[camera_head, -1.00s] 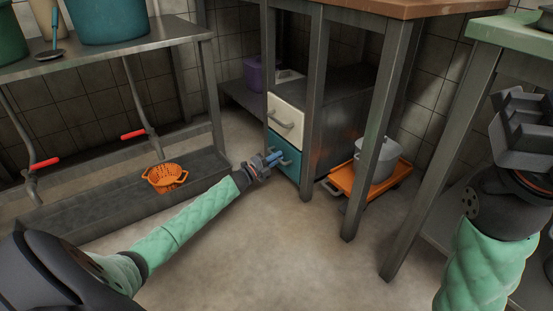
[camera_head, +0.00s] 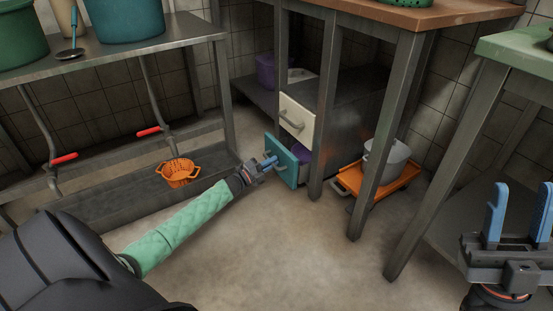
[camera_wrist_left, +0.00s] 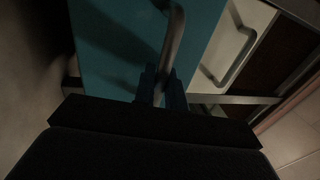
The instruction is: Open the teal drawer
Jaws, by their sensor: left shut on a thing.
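The teal drawer (camera_head: 283,161) is the lower one in the cabinet under the wooden-topped table. It stands pulled out, and something purple (camera_head: 301,153) shows inside it. My left gripper (camera_head: 270,161) is at its front, shut on the drawer handle. The left wrist view shows the handle (camera_wrist_left: 174,45) running between the blue fingers (camera_wrist_left: 158,88), with the teal front (camera_wrist_left: 120,40) close behind. My right gripper (camera_head: 517,212) is at the lower right, its blue fingers pointing up, apart and empty.
A white drawer (camera_head: 297,118) sits above the teal one. A metal table leg (camera_head: 317,150) stands just right of it. An orange cart (camera_head: 348,181) carries a grey pot (camera_head: 382,158). An orange basket (camera_head: 178,172) is on the low left shelf. The floor in front is clear.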

